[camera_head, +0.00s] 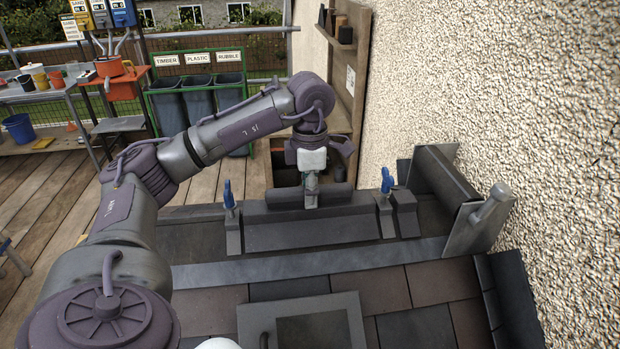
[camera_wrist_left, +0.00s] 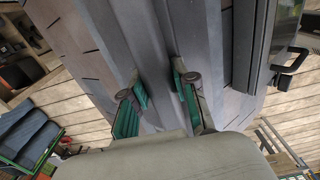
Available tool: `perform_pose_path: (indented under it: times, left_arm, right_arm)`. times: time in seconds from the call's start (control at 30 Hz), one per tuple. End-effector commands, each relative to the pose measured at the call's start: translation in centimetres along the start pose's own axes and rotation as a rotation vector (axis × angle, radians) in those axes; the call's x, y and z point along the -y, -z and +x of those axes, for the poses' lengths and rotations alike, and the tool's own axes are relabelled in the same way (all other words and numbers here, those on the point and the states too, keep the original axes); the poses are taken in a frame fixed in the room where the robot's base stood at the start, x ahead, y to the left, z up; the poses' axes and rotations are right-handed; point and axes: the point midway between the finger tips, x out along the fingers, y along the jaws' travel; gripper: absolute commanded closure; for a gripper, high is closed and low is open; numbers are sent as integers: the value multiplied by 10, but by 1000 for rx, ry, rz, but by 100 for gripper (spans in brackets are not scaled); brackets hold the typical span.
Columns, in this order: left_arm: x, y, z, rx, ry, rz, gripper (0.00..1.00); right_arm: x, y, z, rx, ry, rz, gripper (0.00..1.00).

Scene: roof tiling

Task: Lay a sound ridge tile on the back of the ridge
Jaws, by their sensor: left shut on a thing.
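My left gripper (camera_head: 311,200) points down onto the ridge, with its fingers shut on a dark grey ridge tile (camera_head: 284,198). In the left wrist view the green-padded fingers (camera_wrist_left: 163,98) sit on either side of a long grey tile (camera_wrist_left: 150,50). The tile lies along the top of the ridge (camera_head: 255,216) between two blue-handled clamps, left (camera_head: 229,196) and right (camera_head: 387,181). I cannot tell whether the tile rests fully on the ridge. The gripper hides its middle. My right gripper is not in view.
A rough wall (camera_head: 530,90) closes the right side, with a grey upright piece (camera_head: 478,218) at the roof's end. A framed roof window (camera_head: 303,325) lies on the near slope. Behind the roof stand bins (camera_head: 213,95) and a plank floor (camera_head: 100,185).

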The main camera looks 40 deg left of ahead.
Motion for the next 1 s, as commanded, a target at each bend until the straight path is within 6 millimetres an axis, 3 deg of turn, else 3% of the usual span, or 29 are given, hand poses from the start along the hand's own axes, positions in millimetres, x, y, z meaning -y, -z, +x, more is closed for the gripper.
perform_pose_path:
  times: [0.37,0.4,0.57,0.87,1.0]
  left_arm:
    - [-1,0,6,5,-4,0,100]
    - [0,0,9,0,-1,0,70]
    - [0,0,8,1,-1,0,47]
    - [0,0,6,2,-1,0,47]
    - [0,-1,-7,5,-2,0,47]
  right_arm:
    - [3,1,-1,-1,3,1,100]
    - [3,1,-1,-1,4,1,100]
    - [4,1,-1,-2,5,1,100]
    - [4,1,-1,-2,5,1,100]
    - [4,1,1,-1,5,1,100]
